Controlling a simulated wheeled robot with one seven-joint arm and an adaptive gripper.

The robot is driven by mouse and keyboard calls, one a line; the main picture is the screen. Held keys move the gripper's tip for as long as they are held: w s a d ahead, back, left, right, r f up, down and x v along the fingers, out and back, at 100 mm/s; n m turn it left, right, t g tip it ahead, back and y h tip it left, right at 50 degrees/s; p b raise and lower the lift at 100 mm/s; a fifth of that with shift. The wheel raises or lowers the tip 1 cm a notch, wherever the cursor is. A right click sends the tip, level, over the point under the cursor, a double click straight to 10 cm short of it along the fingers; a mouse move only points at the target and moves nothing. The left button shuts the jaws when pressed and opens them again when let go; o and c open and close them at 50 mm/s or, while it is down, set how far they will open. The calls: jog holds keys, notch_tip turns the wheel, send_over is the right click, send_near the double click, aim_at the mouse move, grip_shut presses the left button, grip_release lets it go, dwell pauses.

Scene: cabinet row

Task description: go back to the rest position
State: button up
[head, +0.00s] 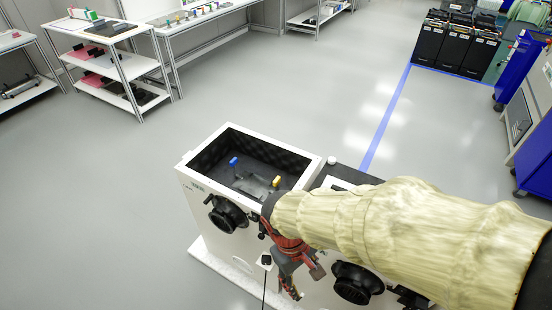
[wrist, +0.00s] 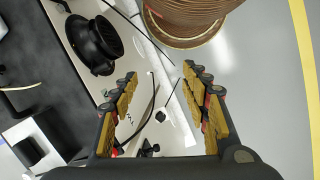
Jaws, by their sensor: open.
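My gripper (wrist: 160,75) is open in the wrist view, with its yellow-padded fingers apart and nothing held between them. In the head view my gripper (head: 304,282) points down in front of the white cabinet row, below my sleeved arm. The white cabinet (head: 192,185) has an open top and a dark inside. A round black port (head: 227,214) is on its front, left of my gripper. A second black port (head: 356,283) is to the right, under my arm. My arm hides part of the cabinet row.
A blue piece (head: 233,162) and a yellow piece (head: 276,181) show inside the open cabinet. A black cable (head: 264,287) hangs beside my gripper. Shelves (head: 118,68) stand at the back left, black bins (head: 455,48) at the back right. Grey floor (head: 110,210) is clear to the left.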

jog(key=d+r+m+t+y, duration=0.1)
jog(key=d+r+m+t, duration=0.2)
jog(key=d+r, duration=0.3)
jog(key=d+r+m+t+y, duration=0.1)
jog(key=d+r+m+t, duration=0.2)
jog(key=r, duration=1)
jog(key=d+m, duration=0.1)
jog(key=d, duration=0.2)
jog(key=shift+t, duration=0.4)
